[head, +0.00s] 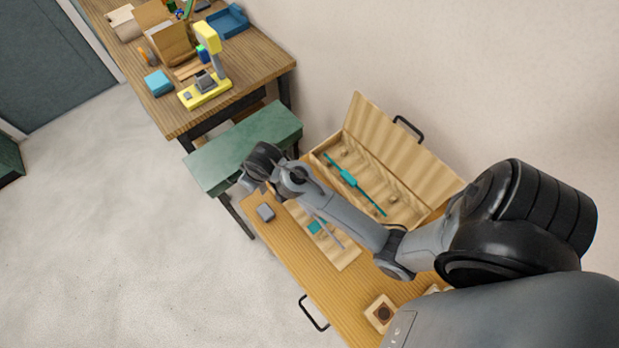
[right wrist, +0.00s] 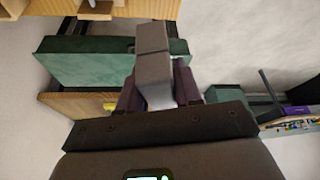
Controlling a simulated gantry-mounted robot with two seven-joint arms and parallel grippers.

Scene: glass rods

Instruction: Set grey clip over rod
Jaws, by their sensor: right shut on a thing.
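The grey clip (right wrist: 155,60) is a blocky grey piece standing out between the two dark fingers of my right gripper (right wrist: 160,90) in the right wrist view. The right gripper is shut on it. In the head view the right gripper (head: 258,182) is above the far end of the wooden table, beside the green bench. A small grey block (head: 265,212) shows just below it; I cannot tell if this is the held clip. Thin grey rods (head: 326,235) lie on a pale board with a teal piece (head: 316,226), partly hidden by my arm. My left gripper is out of view.
An open wooden case (head: 405,165) holds a teal rod (head: 367,194) along the table's wall side. The green bench (head: 245,145) stands past the table end. A cluttered workbench (head: 270,65) is farther back. Pale blocks (head: 381,312) sit at the near end.

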